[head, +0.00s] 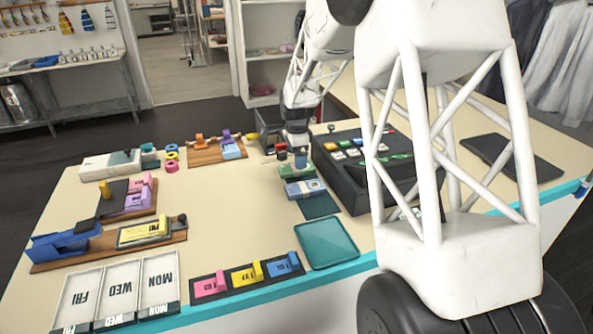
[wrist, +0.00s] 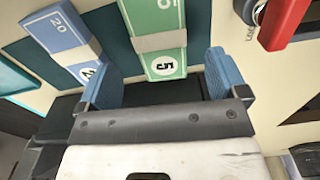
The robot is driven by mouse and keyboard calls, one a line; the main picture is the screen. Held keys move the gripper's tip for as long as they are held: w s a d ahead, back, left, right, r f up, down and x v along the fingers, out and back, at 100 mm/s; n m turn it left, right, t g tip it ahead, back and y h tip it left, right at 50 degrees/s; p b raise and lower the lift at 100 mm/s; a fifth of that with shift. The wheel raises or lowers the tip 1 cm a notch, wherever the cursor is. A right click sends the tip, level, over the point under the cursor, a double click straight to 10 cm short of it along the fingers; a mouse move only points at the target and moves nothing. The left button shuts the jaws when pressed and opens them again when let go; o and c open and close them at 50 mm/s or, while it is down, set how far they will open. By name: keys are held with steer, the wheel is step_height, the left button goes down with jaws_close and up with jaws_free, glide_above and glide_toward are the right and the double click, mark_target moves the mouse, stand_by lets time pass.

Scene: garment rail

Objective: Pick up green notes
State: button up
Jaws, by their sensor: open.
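The green notes (wrist: 163,62) are a light green bundle with a pale band and a "5", lying on a dark teal mat in the wrist view. In the head view the green notes (head: 297,172) show beside the black register, partly under my gripper (head: 300,158). My gripper is open in the wrist view (wrist: 163,80), its two blue fingers apart on either side of the bundle's near end. No contact with the notes can be made out.
The blue notes (head: 304,188) lie close in front of the green ones. A black register (head: 352,180) with coloured keys stands just right. A teal tray (head: 326,243) lies nearer the front edge. A red-handled item (wrist: 285,20) is at upper right. The table's middle is clear.

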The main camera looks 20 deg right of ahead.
steer(key=shift+f, duration=2.2)
steer(key=c, duration=1)
steer(key=shift+r, duration=0.15)
steer(key=shift+r, duration=1.55)
steer(key=shift+s+a+r, duration=0.1)
steer(key=shift+s, duration=0.2)
steer(key=s, duration=0.5)
steer(key=s+a+r, duration=0.1)
steer(key=s, duration=0.4)
steer(key=s+a, duration=0.1)
steer(key=s, duration=0.4)
steer(key=shift+s+a+r, duration=0.1)
steer(key=shift+r, duration=0.1)
